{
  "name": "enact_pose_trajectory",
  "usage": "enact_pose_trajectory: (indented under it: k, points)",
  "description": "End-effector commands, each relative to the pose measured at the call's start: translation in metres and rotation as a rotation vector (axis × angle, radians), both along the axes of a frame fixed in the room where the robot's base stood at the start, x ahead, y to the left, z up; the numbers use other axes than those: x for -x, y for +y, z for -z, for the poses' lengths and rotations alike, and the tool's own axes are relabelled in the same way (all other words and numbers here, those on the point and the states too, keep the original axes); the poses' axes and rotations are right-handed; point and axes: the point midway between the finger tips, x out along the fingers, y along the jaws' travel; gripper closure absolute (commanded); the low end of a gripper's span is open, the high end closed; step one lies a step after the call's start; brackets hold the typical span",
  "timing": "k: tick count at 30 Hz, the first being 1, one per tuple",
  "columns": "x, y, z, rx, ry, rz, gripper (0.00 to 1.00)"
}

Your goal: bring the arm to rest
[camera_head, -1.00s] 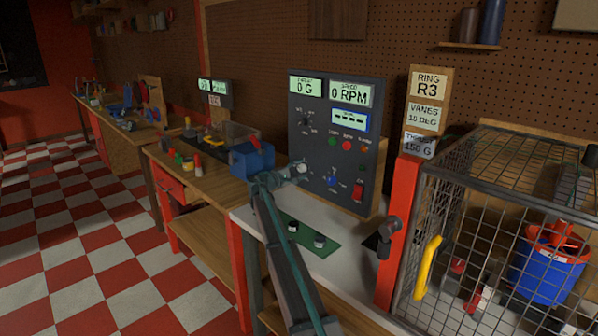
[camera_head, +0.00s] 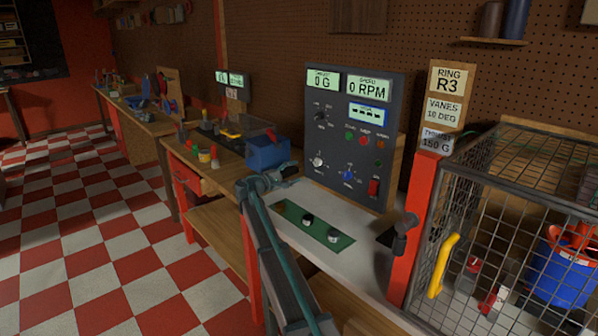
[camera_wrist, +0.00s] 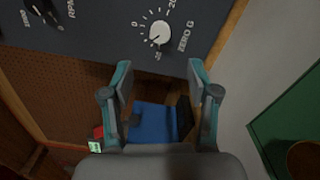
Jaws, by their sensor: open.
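My gripper shows in the wrist view (camera_wrist: 160,85) with its two teal-edged fingers apart and nothing between them. A white ZERO G knob (camera_wrist: 159,33) on the dark control panel lies beyond the fingertips, apart from them. In the head view my arm reaches from the bottom over the white bench, and the gripper end (camera_head: 285,170) is small, near the blue box and left of the panel. The control panel (camera_head: 345,140) stands upright, with displays reading 0 G and 0 RPM.
A blue box (camera_head: 267,152) sits on the wooden bench behind my arm.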

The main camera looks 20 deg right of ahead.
Motion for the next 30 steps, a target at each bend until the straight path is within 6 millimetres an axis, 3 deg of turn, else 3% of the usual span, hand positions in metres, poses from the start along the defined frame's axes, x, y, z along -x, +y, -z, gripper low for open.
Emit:
enact_pose_trajectory:
  k: [14,17,20,24,26,30]
  points:
    - [0.001,0.002,0.0,0.0,0.0,0.0,0.4]
    - [-0.002,0.011,-0.003,0.002,-0.004,-0.018,0.4]
    - [-0.009,0.035,-0.012,0.007,-0.013,-0.069,0.4]
    - [-0.019,0.102,-0.023,0.007,-0.032,-0.203,0.4]
    - [-0.01,0.131,0.002,-0.035,-0.023,-0.266,0.4]
    - [0.021,0.164,0.083,-0.167,0.014,-0.337,0.4]
